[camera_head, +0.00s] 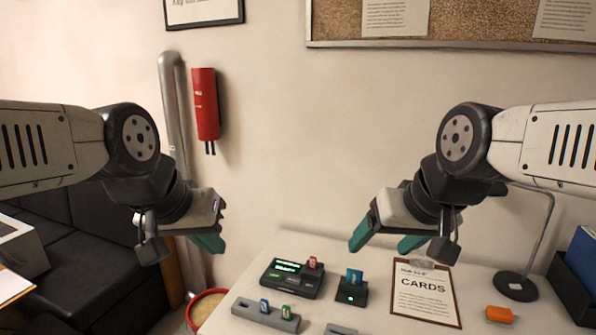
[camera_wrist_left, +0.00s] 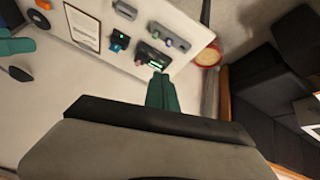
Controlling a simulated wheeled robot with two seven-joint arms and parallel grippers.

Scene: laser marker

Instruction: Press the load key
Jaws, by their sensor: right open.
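A dark device (camera_head: 275,280) with a lit green display and small keys stands on the white table. A red card (camera_head: 313,262) sits upright at its back right. I cannot read which key is the load key. The device also shows in the left wrist view (camera_wrist_left: 145,54). My left gripper (camera_head: 210,243) hangs above and left of the table, apart from the device; its teal fingers (camera_wrist_left: 162,92) look closed together and empty. My right gripper (camera_head: 387,242) is open and empty, above the table's back, to the right of the device.
A small dark reader (camera_head: 351,293) holds a teal card. A grey rack (camera_head: 244,309) holds a blue and a green card in front of the device. A clipboard (camera_head: 424,292), orange block (camera_head: 500,314) and lamp base (camera_head: 515,287) are at right. A bin (camera_head: 205,309) stands left.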

